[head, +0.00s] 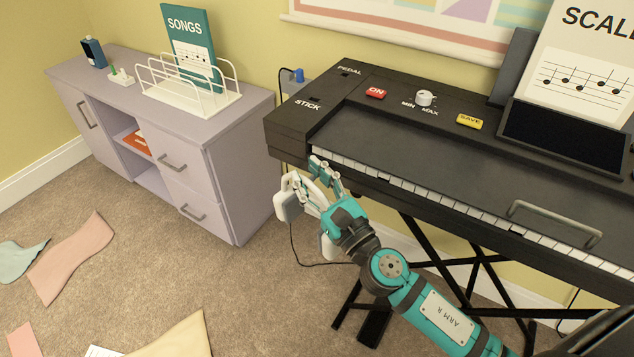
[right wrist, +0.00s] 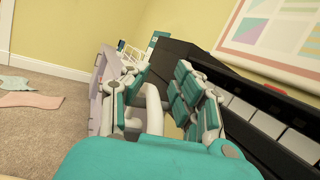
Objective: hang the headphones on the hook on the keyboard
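The white headphones (head: 281,206) with grey pads are off the floor beside the left front end of the black keyboard (head: 400,150). One cup is at the left, the other lower right, partly behind my right arm. A dark cable hangs from them. My right gripper (head: 316,172) is at the headband, its teal fingers spread either side of it. In the right wrist view the white band (right wrist: 153,97) shows between the fingers (right wrist: 162,78), with a gap on the right. I cannot see the hook or what supports the headphones. My left gripper is out of view.
A lilac cabinet (head: 232,190) stands left of the keyboard, bearing a white wire rack (head: 195,98) with a songbook. Black crossed legs (head: 425,240) stand under the keyboard. Cloths (head: 72,258) and paper lie on the carpet. Open carpet lies between cabinet and keyboard stand.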

